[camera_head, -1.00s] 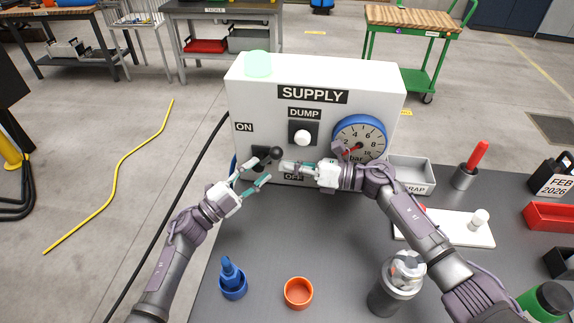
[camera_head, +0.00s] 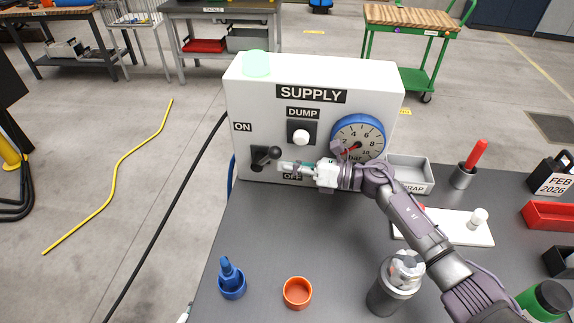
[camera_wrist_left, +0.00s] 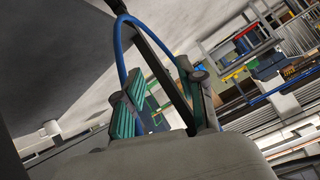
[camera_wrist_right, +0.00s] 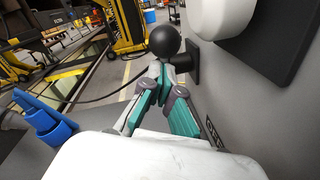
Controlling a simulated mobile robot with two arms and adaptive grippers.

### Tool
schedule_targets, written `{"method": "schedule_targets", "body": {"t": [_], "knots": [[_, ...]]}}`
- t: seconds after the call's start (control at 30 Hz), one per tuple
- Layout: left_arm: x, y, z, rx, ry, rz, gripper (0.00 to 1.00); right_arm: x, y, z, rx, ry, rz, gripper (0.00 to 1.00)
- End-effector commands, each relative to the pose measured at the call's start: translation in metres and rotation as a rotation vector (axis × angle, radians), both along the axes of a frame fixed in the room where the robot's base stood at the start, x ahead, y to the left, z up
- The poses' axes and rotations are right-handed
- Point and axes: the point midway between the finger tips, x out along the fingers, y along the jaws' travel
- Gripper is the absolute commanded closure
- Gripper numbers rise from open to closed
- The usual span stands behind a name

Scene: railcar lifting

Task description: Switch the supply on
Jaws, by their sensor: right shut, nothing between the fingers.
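The white supply box (camera_head: 240,105) stands at the back of the grey bench. Its black lever with a ball knob (camera_head: 275,152) sits on a dark plate between the ON label (camera_head: 242,127) and the OFF label (camera_head: 291,176). My right gripper (camera_head: 284,165) is shut and empty just right of the knob. In the right wrist view the knob (camera_wrist_right: 165,40) is just beyond the fingertips (camera_wrist_right: 167,92); I cannot tell whether they touch. My left gripper (camera_wrist_left: 163,100) is open and empty, away from the lever, with a blue hose beyond it.
The white DUMP button (camera_head: 301,138) and blue-rimmed gauge (camera_head: 358,138) are right of the lever. A pale green dome (camera_head: 257,64) tops the box. A blue cup (camera_head: 232,286), an orange cup (camera_head: 298,293) and a grey SCRAP bin (camera_head: 410,172) are on the bench.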

Motion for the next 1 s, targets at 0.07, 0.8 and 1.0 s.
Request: {"method": "schedule_targets", "body": {"t": [0.07,0.8,1.0], "knots": [[-0.06,0.004,-0.046,-0.007,0.174,0.078,0.61,0.004,-0.004,0.007,0.002,-0.014,-0.009,1.0],[-0.344,-0.002,-0.148,-0.016,0.897,0.353,0.61,0.004,-0.004,0.006,0.003,-0.014,-0.008,1.0],[-0.343,-0.002,-0.148,-0.016,0.895,0.352,0.61,-0.002,-0.012,-0.008,0.0,-0.01,-0.011,1.0]]}}
